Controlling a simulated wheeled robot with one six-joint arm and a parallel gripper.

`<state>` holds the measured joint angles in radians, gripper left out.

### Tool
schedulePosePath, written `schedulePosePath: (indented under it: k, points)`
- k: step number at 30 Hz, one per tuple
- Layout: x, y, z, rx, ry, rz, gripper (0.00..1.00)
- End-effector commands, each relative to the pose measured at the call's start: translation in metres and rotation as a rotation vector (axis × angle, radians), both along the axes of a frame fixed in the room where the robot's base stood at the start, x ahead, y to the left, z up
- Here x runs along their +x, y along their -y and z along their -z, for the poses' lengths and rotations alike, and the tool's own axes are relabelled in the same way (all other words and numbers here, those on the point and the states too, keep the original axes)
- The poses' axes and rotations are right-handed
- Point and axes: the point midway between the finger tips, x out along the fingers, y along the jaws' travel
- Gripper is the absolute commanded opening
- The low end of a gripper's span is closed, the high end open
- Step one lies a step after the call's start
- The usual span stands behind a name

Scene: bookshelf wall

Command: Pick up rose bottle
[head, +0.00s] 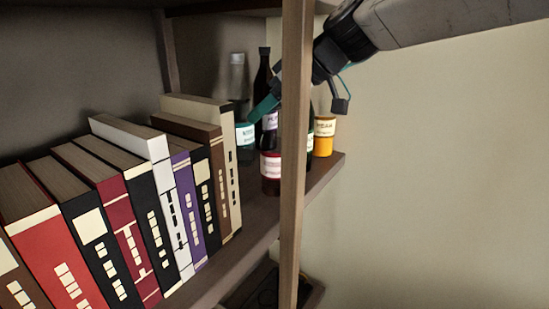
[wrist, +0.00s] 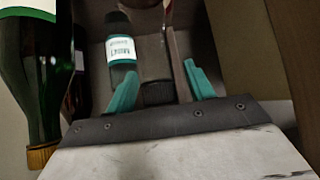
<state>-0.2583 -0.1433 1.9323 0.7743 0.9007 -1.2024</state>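A bottle with a crimson band and pale label (head: 270,165) stands near the shelf's front edge in the head view, partly hidden by the post. It may be the rose bottle, but I cannot read its label. My gripper (head: 264,107) reaches in from the upper right behind the post, with a teal finger above and left of that bottle. In the wrist view my gripper (wrist: 160,70) has its two teal fingers apart. A dark ribbed cap (wrist: 158,92) shows between them; I cannot tell which bottle it belongs to or whether a finger touches it.
A teal-labelled bottle (head: 244,136) and a tall dark bottle (head: 263,75) stand behind. An amber bottle (head: 324,135) is right of the wooden post (head: 294,200). A green bottle (wrist: 30,90) is close left in the wrist view. Several books (head: 125,220) fill the shelf's left.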

Motion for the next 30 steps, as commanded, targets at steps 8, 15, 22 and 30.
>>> schedulePosePath:
  k: [8, 15, 22, 30]
  points:
    - [0.0, 0.0, 0.0, 0.0, 0.0, 0.0, 0.0]
    - [0.0, 0.0, -0.001, 0.001, 0.001, 0.001, 0.0]
    - [0.0, 0.0, -0.01, 0.001, 0.002, 0.0, 0.0]
    - [0.0, 0.0, -0.029, 0.001, 0.002, 0.0, 0.0]
